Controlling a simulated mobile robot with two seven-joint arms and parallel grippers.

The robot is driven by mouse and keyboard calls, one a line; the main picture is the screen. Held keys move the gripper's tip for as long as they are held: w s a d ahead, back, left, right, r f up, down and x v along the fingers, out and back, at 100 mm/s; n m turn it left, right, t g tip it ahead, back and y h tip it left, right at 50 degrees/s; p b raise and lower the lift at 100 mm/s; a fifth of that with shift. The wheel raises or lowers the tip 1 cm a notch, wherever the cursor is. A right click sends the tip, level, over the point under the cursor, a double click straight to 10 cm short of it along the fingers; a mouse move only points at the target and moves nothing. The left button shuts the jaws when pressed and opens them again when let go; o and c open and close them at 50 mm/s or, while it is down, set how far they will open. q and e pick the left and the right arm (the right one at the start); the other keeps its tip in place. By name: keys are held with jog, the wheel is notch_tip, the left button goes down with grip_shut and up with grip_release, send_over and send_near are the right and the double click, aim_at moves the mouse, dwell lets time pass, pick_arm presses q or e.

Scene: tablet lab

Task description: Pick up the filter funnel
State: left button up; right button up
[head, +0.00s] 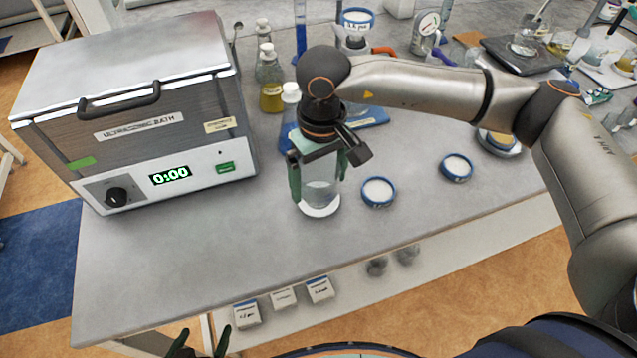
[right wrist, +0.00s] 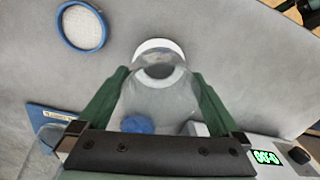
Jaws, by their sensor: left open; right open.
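A clear vessel with a white base, which looks to be the filter funnel (head: 320,199), stands upright near the bench's front edge. In the right wrist view the funnel (right wrist: 158,98) lies between the fingers, its white rim at the far end. My right gripper (head: 319,176) points down over it, open, one finger on each side; it also shows in the right wrist view (right wrist: 160,76). I cannot tell whether the fingers touch it. The gripper hides its upper part in the head view. My left gripper (head: 200,343) is open and empty, low in front of the bench.
An ultrasonic bath (head: 140,110) stands at the left. Blue-rimmed white discs (head: 379,191) and (head: 456,167) lie just right of the funnel. Bottles (head: 270,80) stand behind. The front left of the bench (head: 180,260) is clear.

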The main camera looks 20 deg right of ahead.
notch_tip(320, 180, down, 2)
jog(key=c, duration=1)
jog(key=shift+r, duration=0.1)
